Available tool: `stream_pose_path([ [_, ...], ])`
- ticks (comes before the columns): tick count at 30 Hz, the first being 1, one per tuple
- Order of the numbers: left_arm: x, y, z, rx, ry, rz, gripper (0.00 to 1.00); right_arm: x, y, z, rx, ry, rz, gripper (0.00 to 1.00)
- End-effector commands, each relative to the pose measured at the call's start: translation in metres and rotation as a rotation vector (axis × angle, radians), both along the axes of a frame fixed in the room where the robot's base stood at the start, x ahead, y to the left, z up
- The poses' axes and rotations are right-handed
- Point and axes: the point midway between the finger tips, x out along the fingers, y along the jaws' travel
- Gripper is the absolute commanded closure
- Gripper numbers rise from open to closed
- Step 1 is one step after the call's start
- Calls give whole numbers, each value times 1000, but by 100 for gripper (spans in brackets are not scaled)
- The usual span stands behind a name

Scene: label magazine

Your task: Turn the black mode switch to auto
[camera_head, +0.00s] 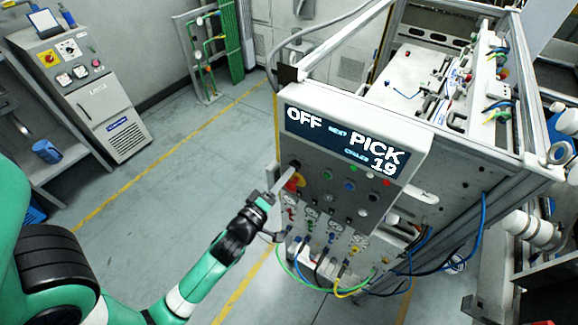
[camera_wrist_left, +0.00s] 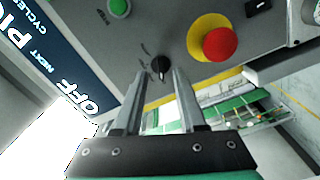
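The black mode switch (camera_wrist_left: 160,67) is a small round knob with a pointer on the grey control panel (camera_head: 325,187). In the head view it shows as a dark knob (camera_head: 295,164) at the panel's upper left. My left gripper (camera_wrist_left: 161,75) is open, with its two fingers apart and pointing at the panel. The knob lies between the fingertips in the wrist view; I cannot tell whether they touch it. My left gripper also shows in the head view (camera_head: 283,180) at the panel's left edge. The display (camera_head: 345,140) reads OFF, NEXT PICK, CYCLES 19. My right gripper is out of view.
A red emergency button on a yellow base (camera_wrist_left: 219,44) sits close beside the switch. A green button (camera_wrist_left: 120,8) is on the other side. Cables (camera_head: 320,280) hang below the panel. A grey cabinet (camera_head: 105,110) stands at the left; the floor between is clear.

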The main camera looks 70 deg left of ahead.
Motion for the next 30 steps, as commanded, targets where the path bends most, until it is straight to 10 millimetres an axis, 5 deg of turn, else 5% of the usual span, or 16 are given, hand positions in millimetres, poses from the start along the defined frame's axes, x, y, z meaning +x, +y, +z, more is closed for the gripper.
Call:
stream_pose_path([
  [13, 18, 13, -1, 0, 0, 0, 60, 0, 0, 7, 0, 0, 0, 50],
  [20, 18, 13, -1, 0, 0, 0, 100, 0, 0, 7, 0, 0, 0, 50],
  [30, 18, 13, -1, 1, 1, 0, 100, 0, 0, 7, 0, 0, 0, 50],
])
